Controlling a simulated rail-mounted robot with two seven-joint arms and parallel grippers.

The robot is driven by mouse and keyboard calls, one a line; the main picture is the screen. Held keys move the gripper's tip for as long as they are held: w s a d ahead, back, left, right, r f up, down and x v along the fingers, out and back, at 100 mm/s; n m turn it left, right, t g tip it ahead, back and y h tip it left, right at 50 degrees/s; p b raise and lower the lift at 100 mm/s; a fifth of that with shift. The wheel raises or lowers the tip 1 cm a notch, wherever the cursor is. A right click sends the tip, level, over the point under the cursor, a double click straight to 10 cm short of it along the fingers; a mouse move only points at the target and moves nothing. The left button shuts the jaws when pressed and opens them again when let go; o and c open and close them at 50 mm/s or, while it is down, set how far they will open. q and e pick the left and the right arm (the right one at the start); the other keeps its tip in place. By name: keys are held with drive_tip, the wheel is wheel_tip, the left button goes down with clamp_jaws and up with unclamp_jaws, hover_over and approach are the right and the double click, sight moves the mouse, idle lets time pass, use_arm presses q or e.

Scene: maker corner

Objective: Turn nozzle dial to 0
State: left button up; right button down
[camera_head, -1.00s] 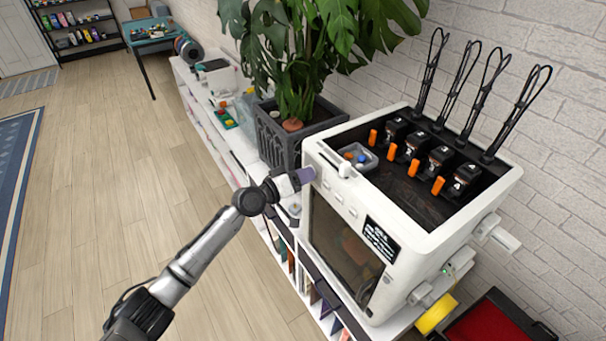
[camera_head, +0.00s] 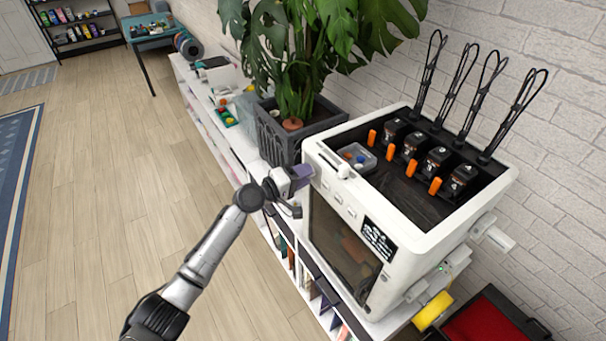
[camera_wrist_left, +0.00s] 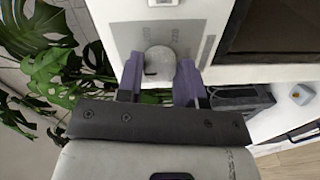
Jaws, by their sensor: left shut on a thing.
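The white printer-like machine (camera_head: 408,238) stands on a white shelf unit. In the left wrist view a round, pale nozzle dial (camera_wrist_left: 159,64) sits on a grey panel (camera_wrist_left: 205,32) on the machine's front. My left gripper (camera_head: 308,173) is at the machine's upper left front corner. In the wrist view its two purple fingers (camera_wrist_left: 160,78) stand on either side of the dial and are shut on it. In the head view the gripper hides the dial. My right gripper is not in view.
A large potted plant (camera_head: 296,128) stands close behind the gripper. Numbered black units with orange levers (camera_head: 409,168) and a small tray (camera_head: 354,160) are on top of the machine. A red bin (camera_head: 487,322) is at lower right.

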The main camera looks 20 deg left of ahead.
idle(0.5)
use_arm(q)
drive_tip(key=o, duration=0.9)
drive_tip(key=b+v, duration=0.2)
drive_tip(key=v, duration=1.1)
drive_tip(key=shift+s+a, duration=0.25)
drive_tip(key=shift+s, duration=0.1)
